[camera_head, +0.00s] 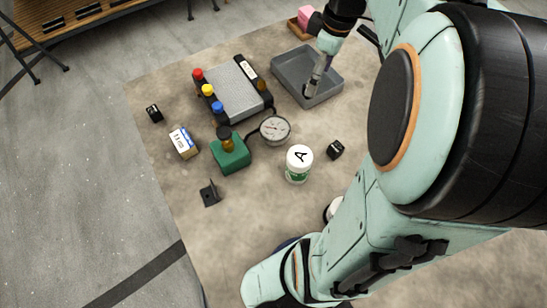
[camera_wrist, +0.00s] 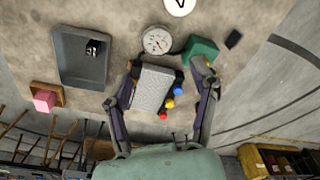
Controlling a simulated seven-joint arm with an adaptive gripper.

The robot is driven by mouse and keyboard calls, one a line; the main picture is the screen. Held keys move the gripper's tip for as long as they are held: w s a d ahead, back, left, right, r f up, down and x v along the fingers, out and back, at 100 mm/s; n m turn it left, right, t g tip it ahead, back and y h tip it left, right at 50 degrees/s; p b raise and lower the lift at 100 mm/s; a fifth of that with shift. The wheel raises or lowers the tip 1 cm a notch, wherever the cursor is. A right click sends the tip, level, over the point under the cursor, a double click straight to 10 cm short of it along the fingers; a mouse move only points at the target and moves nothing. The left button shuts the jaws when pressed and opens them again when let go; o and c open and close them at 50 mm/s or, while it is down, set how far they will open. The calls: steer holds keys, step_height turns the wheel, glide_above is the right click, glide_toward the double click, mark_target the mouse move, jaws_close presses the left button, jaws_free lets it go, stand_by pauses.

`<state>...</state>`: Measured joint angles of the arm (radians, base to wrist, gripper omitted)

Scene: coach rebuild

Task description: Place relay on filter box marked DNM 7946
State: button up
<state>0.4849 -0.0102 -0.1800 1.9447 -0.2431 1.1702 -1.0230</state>
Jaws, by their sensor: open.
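Small black blocks that look like relays are on the table: one (camera_head: 154,114) at the left and one (camera_head: 336,149) right of the white jar. Another black block (camera_wrist: 94,47) lies in the grey tray in the wrist view. A white, blue and yellow box (camera_head: 183,143) stands left of the green block; its print is too small to read. The marking DNM 7946 is not legible anywhere. My gripper (camera_wrist: 168,90) is open and empty, its fingers appearing either side of the ribbed grey unit (camera_wrist: 153,88). In the head view it hangs over the tray's near part.
The grey tray (camera_head: 284,76) has raised walls.

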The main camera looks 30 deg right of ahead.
steer(key=s+a+f+m, duration=0.2)
steer(key=s+a, duration=0.4)
steer(key=a, duration=0.2)
steer(key=s+a+f+m+g, duration=0.1)
steer(key=s+a+f+m, duration=0.1)
steer(key=s+a, duration=0.4)
steer(key=a+m, duration=0.1)
steer(key=a, duration=0.2)
steer(key=shift+s+a+f, duration=0.2)
steer(key=shift+s+f, duration=0.05)
steer(key=shift+f, duration=0.1)
